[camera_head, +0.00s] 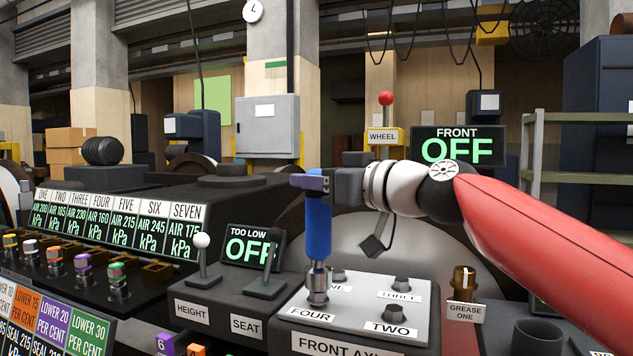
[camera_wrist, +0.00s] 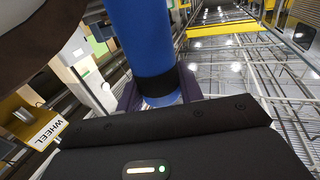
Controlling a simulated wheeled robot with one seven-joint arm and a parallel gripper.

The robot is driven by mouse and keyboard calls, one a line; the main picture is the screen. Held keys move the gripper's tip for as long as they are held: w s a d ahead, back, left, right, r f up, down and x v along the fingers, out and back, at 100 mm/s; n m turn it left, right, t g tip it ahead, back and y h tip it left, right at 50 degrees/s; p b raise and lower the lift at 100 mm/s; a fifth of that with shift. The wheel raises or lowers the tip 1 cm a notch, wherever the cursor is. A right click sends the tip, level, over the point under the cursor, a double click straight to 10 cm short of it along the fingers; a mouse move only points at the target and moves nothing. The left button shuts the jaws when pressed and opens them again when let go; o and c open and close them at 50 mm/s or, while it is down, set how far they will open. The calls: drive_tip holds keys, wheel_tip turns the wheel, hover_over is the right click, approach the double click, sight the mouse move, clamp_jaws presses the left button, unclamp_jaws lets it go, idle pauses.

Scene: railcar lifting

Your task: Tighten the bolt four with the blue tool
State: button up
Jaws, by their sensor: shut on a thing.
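The blue tool (camera_head: 318,230) stands upright in the head view, with its metal socket end (camera_head: 317,285) down over the spot beside the FOUR label (camera_head: 312,314). Bolt four itself is hidden under the socket. My gripper (camera_head: 312,181) is shut on the top of the blue tool. In the wrist view the blue tool (camera_wrist: 145,45) runs up between my purple fingers. The bolt by the partly hidden ONE label (camera_head: 338,276) is just behind the tool.
A HEIGHT lever (camera_head: 202,260) and a SEAT lever (camera_head: 270,275) stand left of the plate. A brass GREASE ONE fitting (camera_head: 463,280) stands to its right. A FRONT display (camera_head: 458,147) reads OFF. The pressure display (camera_head: 118,225) and several coloured-ring fittings are at left.

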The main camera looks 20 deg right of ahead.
sight(316, 202)
drive_tip(key=shift+f+b, duration=0.75)
idle(1.1)
drive_tip(key=shift+f, duration=1.05)
idle(1.8)
drive_tip(key=shift+r+p, duration=2.45)
drive_tip(key=shift+r, duration=1.25)
